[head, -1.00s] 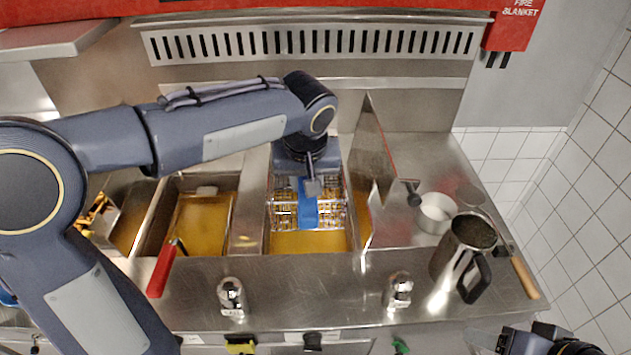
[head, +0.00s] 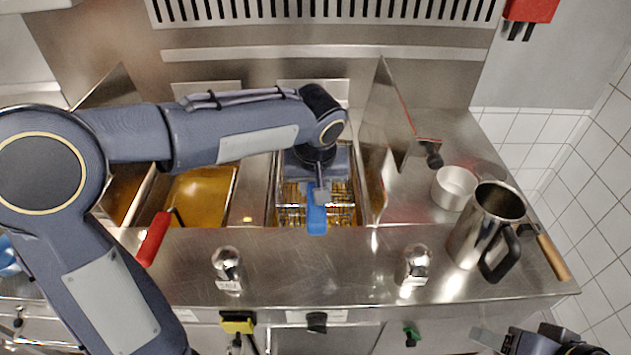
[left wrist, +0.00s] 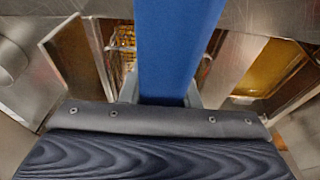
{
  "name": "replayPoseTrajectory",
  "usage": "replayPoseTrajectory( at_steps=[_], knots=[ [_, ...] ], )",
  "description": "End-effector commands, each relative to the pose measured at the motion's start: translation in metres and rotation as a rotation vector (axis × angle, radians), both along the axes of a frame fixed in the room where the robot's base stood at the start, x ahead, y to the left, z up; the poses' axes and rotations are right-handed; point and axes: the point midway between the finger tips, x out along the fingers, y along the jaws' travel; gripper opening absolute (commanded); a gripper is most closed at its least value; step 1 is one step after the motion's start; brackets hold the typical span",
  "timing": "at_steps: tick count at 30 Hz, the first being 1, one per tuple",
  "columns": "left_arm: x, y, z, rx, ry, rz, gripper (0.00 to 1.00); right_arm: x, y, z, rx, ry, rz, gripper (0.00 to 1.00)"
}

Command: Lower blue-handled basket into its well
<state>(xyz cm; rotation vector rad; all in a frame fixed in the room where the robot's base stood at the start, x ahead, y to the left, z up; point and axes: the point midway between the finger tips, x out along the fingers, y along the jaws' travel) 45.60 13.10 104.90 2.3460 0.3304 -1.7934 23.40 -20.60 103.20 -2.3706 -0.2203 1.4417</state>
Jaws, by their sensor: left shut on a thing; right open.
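The blue-handled basket (head: 343,212) is a wire basket in the right-hand oil well (head: 357,178) of the fryer. Its wire mesh shows below my left gripper, over golden oil; how deep it sits I cannot tell. My left gripper (head: 317,190) is shut on the blue handle (head: 316,218), which points toward the front edge. In the left wrist view the blue handle (left wrist: 178,45) fills the middle, between the fingers. My left arm hides the back of the well. My right gripper (head: 490,338) is open and empty at the lower right, in front of the counter.
A red handle (head: 153,239) lies by the left well (head: 203,195) of oil. An upright metal panel (head: 388,120) stands right of the basket. A white bowl (head: 454,187), a steel jug (head: 486,225) and a wooden-handled tool (head: 553,257) stand at the right. Two shakers (head: 227,266) stand in front.

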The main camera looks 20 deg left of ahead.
Motion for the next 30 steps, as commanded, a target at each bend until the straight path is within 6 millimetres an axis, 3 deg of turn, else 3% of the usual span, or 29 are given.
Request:
replayPoseTrajectory(
  at_steps=[3,18,30],
  knots=[
    [0.0,0.0,-0.02,0.0,-0.002,-0.001,0.0,0.0,0.0,-0.018,0.0,0.0,0.0,0.54],
    [0.0,0.0,-0.078,0.0,-0.001,-0.001,0.0,0.0,0.0,-0.068,0.0,0.0,0.0,0.54],
    [0.001,0.0,-0.096,0.0,-0.002,0.0,0.0,0.0,0.0,-0.083,0.0,0.0,0.0,0.54]
  ],
)
